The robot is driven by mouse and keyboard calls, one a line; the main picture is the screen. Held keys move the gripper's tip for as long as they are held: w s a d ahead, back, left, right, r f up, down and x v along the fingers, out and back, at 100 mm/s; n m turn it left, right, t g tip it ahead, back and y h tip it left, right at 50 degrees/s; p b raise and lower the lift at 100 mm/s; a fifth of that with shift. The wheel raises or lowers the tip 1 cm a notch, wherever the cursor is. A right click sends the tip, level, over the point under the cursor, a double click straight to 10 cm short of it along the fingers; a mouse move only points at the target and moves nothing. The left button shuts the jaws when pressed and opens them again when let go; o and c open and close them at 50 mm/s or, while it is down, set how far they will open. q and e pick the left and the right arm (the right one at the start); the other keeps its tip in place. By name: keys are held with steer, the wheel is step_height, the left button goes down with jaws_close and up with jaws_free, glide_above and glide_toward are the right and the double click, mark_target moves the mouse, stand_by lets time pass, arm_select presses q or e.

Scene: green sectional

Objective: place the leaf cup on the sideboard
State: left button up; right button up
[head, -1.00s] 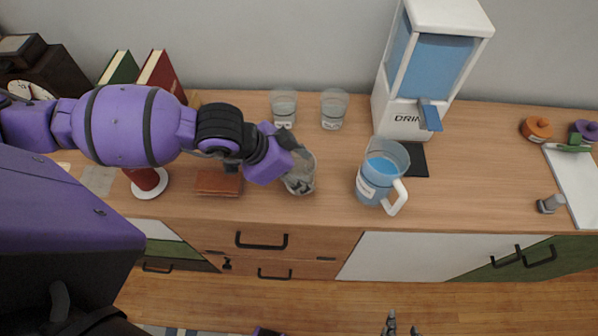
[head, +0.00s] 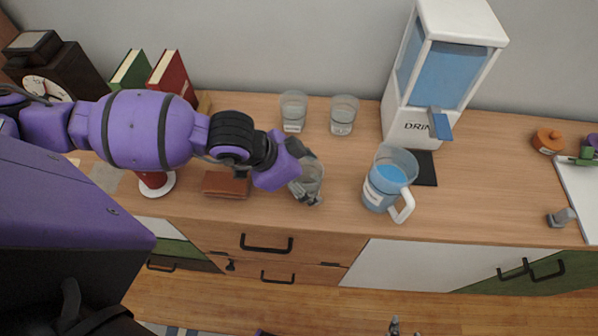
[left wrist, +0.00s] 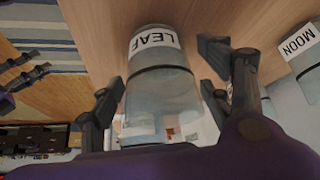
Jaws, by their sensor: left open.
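The leaf cup is a clear glass with a white LEAF label; it stands on the wooden sideboard (head: 480,190) in the head view (head: 314,174). In the left wrist view the leaf cup (left wrist: 160,95) is between the fingers. My left gripper (head: 306,178) is open around the cup, with a visible gap at both fingers in the left wrist view (left wrist: 165,85). Part of the cup is hidden by the gripper in the head view. My right gripper (head: 404,331) shows only its fingertips at the bottom edge; its fingers appear apart in the left wrist view (left wrist: 28,72).
Two glasses (head: 293,112) (head: 343,116) stand behind the cup. A blue-filled pitcher (head: 386,182) is to its right, before a drink dispenser (head: 408,128). A brown wallet-like block (head: 226,185) lies left. The sideboard's front edge is close.

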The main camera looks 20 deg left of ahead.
arm_select(q)
steer(key=v, duration=1.2)
arm_select(e)
steer(key=shift+s, duration=0.2)
arm_select(q)
steer(key=shift+d+r, duration=0.1)
arm_select(e)
steer(key=shift+w, duration=0.15)
steer(key=shift+f, duration=0.15)
stand_by(0.6)
